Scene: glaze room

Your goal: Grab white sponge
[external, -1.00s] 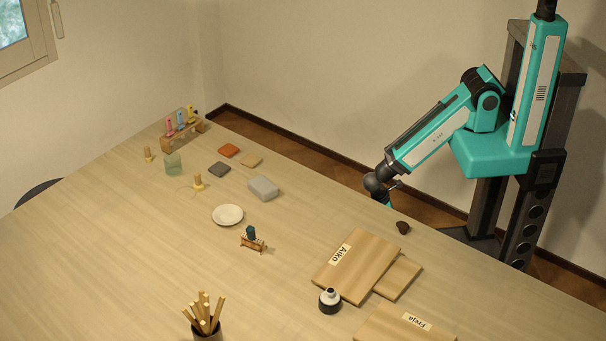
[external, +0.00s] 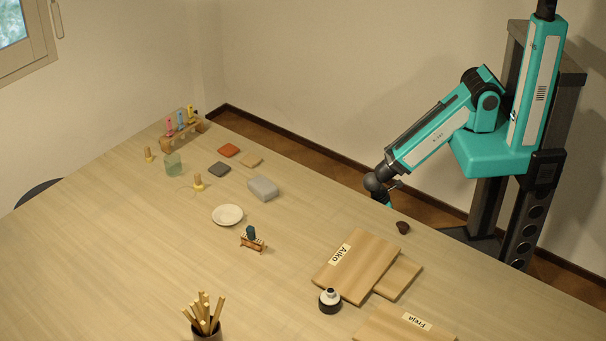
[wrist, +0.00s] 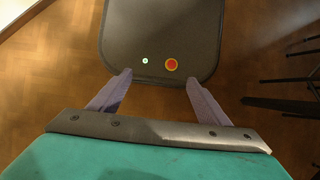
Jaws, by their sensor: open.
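A pale grey-white block that looks like the white sponge (external: 263,188) lies on the table, left of centre in the external view. My gripper (wrist: 158,80) is open and empty in the wrist view, its two fingers spread apart above the floor and my own base. In the external view my arm is folded down beyond the table's far edge, to the right of the block and well apart from it. The fingers are hidden there. The block does not show in the wrist view.
Near the block lie an orange-red block (external: 229,150), a dark grey block (external: 219,169), a small tan block (external: 251,160) and a white plate (external: 228,215).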

